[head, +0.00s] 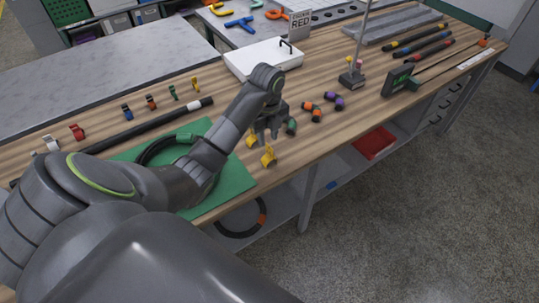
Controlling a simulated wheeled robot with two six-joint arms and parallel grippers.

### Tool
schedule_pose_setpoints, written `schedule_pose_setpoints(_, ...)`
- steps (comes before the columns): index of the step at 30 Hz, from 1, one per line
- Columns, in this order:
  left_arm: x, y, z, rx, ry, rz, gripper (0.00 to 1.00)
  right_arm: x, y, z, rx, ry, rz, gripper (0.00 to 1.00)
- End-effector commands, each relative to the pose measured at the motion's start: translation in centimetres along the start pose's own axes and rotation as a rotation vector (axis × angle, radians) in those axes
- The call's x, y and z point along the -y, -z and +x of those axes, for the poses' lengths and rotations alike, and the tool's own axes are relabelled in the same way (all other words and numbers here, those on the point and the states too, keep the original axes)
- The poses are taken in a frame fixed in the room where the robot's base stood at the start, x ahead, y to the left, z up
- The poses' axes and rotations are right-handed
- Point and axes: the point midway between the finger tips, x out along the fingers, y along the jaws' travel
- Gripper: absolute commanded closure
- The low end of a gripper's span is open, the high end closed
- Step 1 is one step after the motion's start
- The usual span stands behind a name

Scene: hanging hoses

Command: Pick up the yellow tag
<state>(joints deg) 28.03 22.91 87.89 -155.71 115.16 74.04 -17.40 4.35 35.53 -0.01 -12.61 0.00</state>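A yellow piece (268,156) stands on the wooden bench near its front edge. A second small yellow piece (251,141) lies just left of it, partly hidden by my gripper. Another yellow tag-like piece (195,83) stands farther back, at the right end of a row of coloured ones. I cannot tell for sure which is the yellow tag. My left gripper (267,134) points down just behind the front yellow piece, with its fingers apart and nothing seen between them. My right gripper is not in view.
A green mat (237,178) with a coiled black hose lies left of the gripper. Green (291,126), orange (313,112) and purple (335,100) pieces lie to the right. A white case (262,60) and a metal stand (352,79) are behind. A red tray (374,143) sits below.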

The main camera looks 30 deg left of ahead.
Motion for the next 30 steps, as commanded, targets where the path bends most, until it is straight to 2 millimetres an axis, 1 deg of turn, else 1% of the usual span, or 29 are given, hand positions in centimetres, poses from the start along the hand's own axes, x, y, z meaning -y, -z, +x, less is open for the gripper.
schedule_pose_setpoints(5, 0.0, 0.2, 1.2, 0.000, 0.000, 0.000, 0.71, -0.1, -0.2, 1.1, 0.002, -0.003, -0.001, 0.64)
schedule_pose_setpoints(8, 0.1, 0.4, 2.3, 0.000, 0.000, 0.000, 0.71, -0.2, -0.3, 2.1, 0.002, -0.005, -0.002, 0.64)
schedule_pose_setpoints(9, 0.1, 0.6, 2.6, -0.003, -0.003, 0.000, 0.71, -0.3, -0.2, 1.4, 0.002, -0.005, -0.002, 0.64)
schedule_pose_setpoints(12, 0.1, 0.7, 4.0, -0.003, -0.004, -0.001, 0.71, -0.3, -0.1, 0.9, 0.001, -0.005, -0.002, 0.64)
schedule_pose_setpoints(15, 0.1, 0.7, 4.9, -0.002, -0.002, 0.000, 0.71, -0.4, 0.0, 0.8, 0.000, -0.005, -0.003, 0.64)
schedule_pose_setpoints(18, 0.1, 0.7, 5.3, 0.000, -0.002, 0.001, 0.71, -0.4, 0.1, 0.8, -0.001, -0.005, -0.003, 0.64)
schedule_pose_setpoints(23, 0.1, 0.7, 5.4, 0.000, -0.001, 0.001, 0.71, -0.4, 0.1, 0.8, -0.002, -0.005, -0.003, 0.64)
schedule_pose_setpoints(26, 0.1, 0.7, 5.4, 0.000, -0.001, 0.001, 0.81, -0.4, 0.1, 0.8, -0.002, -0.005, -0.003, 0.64)
schedule_pose_setpoints(30, 0.2, 0.7, 5.4, 0.000, -0.001, 0.001, 1.00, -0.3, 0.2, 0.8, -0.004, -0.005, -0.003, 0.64)
